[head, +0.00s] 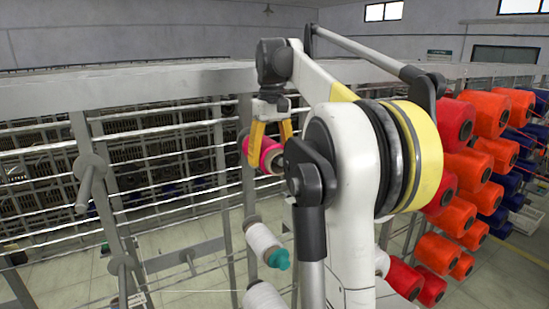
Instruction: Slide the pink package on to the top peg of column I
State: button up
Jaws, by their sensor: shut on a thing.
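My gripper (270,135) hangs down in the middle of the head view, its yellow fingers shut on the pink package (254,150). The package is held up in front of the frame rails, apart from any peg that I can see. Part of it is hidden behind the fingers and my arm. A bare peg with a round disc (90,167) stands at the upper left on a grey upright post. A lower bare peg with a disc (121,265) is below it. I cannot read any column label.
White bobbins (262,241) sit on a column below my gripper, one with a teal end (279,258). Red and orange packages (490,112) fill a rack at the right. A thick grey beam (130,88) and thin rails cross behind. My arm covers the centre right.

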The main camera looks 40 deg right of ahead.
jog(key=shift+w+d, duration=0.15)
jog(key=shift+w, duration=0.5)
jog(key=shift+f, duration=0.5)
jog(key=o, duration=1.4)
notch_tip(320, 180, up, 12)
jog(key=shift+d+f, duration=0.1)
jog(key=shift+f, duration=0.15)
jog(key=shift+s+r, duration=0.1)
jog(key=shift+r, duration=0.2)
